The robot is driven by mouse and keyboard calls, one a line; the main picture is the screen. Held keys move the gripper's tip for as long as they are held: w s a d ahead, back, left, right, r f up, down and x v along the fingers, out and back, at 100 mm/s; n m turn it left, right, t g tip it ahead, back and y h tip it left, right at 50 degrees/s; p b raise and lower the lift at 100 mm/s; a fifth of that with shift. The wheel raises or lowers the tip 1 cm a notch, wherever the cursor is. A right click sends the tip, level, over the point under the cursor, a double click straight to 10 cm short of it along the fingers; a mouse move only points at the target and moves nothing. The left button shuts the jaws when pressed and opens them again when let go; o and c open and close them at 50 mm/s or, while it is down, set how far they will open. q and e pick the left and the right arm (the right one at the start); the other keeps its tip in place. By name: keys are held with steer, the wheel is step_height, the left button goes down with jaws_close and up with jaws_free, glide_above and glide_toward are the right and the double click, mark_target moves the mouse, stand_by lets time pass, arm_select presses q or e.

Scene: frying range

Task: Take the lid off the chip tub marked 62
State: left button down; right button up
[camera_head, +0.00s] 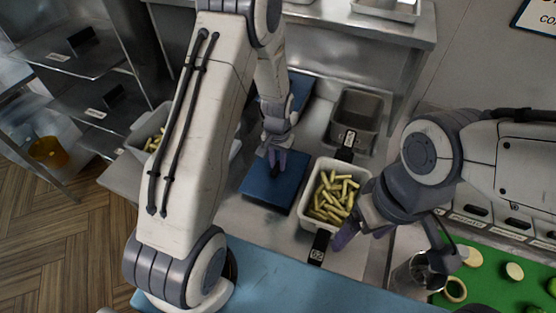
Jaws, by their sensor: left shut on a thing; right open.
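The chip tub marked 62 (308,222) is a pale open tub full of yellow chips (338,196). Its black label (319,247) faces the front. A flat blue lid (262,192) is just left of the tub, clear of its opening. My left gripper (276,163) is shut on the lid's dark handle. I cannot tell whether the lid rests on the counter or hangs just above it. My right gripper (348,232) is open at the tub's front right corner, one purple finger close to the wall. Its other finger is hidden.
A grey tub (372,104) with a black label stands behind. Part of another blue surface (300,88) shows behind my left arm. A tub of chips (141,141) is at left. A metal container (408,277) and a green board (490,292) with cut pieces are at right.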

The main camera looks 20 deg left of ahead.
arm_select(q)
steer(key=shift+f, duration=0.5)
steer(key=shift+f+b, duration=0.35)
stand_by(0.3)
steer(key=c, duration=0.7)
jaws_free()
steer(key=shift+o, duration=0.2)
step_height(320, 180, up, 10)
steer(key=shift+f+b, duration=0.1)
steer(key=shift+b, duration=0.95)
steer(key=shift+r, duration=0.4)
steer(key=s+d+r+m, duration=0.3)
steer(key=s+d+r, duration=0.3)
steer(key=s+d, duration=0.35)
steer(key=s+d+r+m, duration=0.1)
steer(key=s+d+m, duration=0.1)
steer(key=s, duration=0.5)
steer(key=s+d+r+m+h, duration=0.1)
steer(key=s+d+r, duration=0.1)
steer(key=s, duration=0.6)
steer(key=shift+d+m, duration=0.25)
steer(key=shift+m, duration=0.15)
